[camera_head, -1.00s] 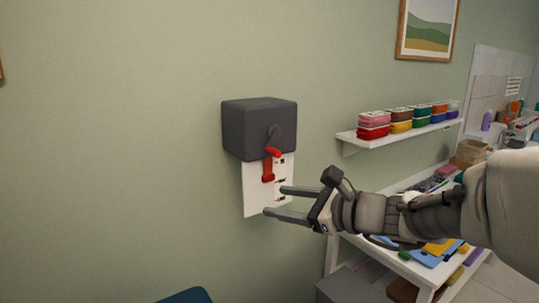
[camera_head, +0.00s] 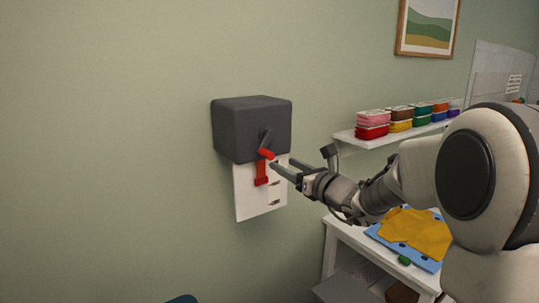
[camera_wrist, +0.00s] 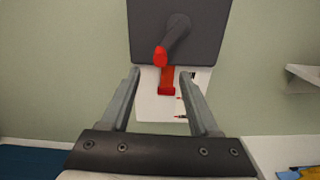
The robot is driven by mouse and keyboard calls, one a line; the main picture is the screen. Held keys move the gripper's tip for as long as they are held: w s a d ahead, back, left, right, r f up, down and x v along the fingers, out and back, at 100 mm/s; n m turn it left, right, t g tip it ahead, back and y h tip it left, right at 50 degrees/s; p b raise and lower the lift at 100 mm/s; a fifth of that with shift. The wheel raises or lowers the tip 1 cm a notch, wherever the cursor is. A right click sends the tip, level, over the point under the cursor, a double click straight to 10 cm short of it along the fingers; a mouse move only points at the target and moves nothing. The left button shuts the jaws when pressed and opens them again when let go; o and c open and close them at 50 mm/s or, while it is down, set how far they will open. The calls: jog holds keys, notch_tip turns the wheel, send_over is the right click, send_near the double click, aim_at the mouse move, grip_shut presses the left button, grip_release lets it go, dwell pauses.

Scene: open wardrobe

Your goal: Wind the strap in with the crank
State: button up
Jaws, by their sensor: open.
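A dark grey box (camera_head: 250,128) is mounted on the green wall. On its front is a dark crank arm (camera_head: 266,139) with a red handle (camera_head: 267,154). A red strap (camera_head: 262,172) hangs from under the box over a white marked card (camera_head: 246,200). My gripper (camera_head: 282,166) is open and empty, with its fingertips close to the crank handle in the head view. In the wrist view, the red handle (camera_wrist: 160,57) and the strap's end (camera_wrist: 167,90) lie ahead, between the lines of the two fingers. I cannot tell whether the fingers touch the handle.
A white wall shelf (camera_head: 370,139) with several coloured containers (camera_head: 373,124) is to the right. Below it stands a white table (camera_head: 345,237) with yellow and blue sheets (camera_head: 415,232). The wall left of the box is clear.

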aim_at(271, 157)
jog(key=p+x, duration=0.1)
jog(key=x, duration=0.7)
jog(key=shift+a, duration=0.1)
grip_shut()
